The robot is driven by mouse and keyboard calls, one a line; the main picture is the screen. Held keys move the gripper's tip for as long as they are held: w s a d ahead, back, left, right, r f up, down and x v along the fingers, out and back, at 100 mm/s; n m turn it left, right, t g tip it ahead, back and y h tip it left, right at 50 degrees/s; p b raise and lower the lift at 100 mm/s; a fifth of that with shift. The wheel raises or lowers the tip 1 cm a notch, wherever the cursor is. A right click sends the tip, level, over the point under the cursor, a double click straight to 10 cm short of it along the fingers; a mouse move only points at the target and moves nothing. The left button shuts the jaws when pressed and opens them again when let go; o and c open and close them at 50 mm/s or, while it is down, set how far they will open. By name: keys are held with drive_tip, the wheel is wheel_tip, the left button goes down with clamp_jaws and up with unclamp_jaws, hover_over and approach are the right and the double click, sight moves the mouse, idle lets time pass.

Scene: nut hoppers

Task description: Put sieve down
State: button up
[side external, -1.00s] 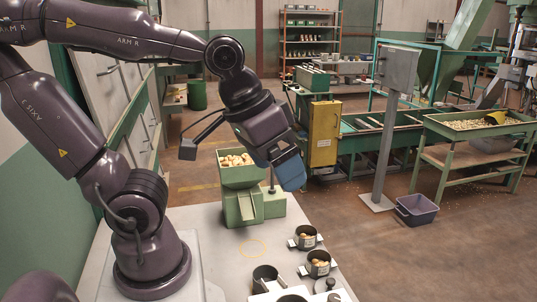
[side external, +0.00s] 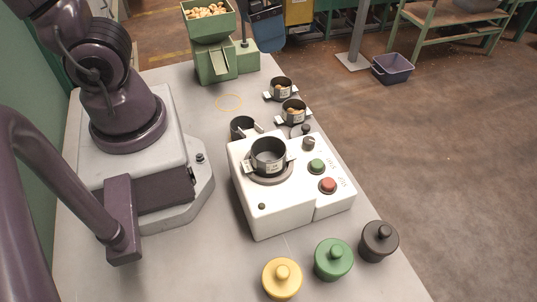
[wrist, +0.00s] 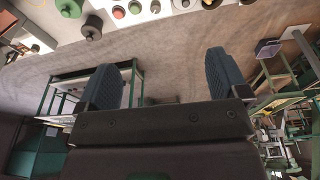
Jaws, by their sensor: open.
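A dark, round sieve (side external: 268,153) with pale tabs sits upright on the round seat of the white machine (side external: 262,220), and its inside looks empty. Two similar sieves holding nuts, a nearer one (side external: 293,112) and a farther one (side external: 281,87), stand on the table beyond the machine. A dark cup (side external: 242,125) stands behind the machine, partly hidden. My gripper (wrist: 165,78) is open, with nothing between its two blue-grey fingers in the wrist view.
The green hopper (side external: 208,24) full of nuts stands at the table's far end. A yellow ring (side external: 229,102) marks bare table. Yellow (side external: 282,279), green (side external: 333,259) and black (side external: 379,241) knobbed weights stand in front. A purple bin (side external: 393,68) is on the floor.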

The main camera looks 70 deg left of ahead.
drive_tip(key=w+d+f+n+g, duration=0.2)
drive_tip(key=w+d+f+g, duration=0.1)
drive_tip(key=d+f+g, duration=0.35)
drive_tip(key=n, duration=0.1)
hover_over(270, 147)
drive_tip(key=d, duration=0.2)
drive_tip(key=f, duration=0.7)
drive_tip(key=shift+w+d+f, duration=0.1)
drive_tip(key=shift+w+d, duration=0.05)
drive_tip(key=shift+w, duration=0.25)
drive_tip(key=shift+x, duration=2.75)
drive_tip(key=shift+w, duration=0.2)
drive_tip(key=c, duration=1.1)
drive_tip(key=shift+h, duration=0.3)
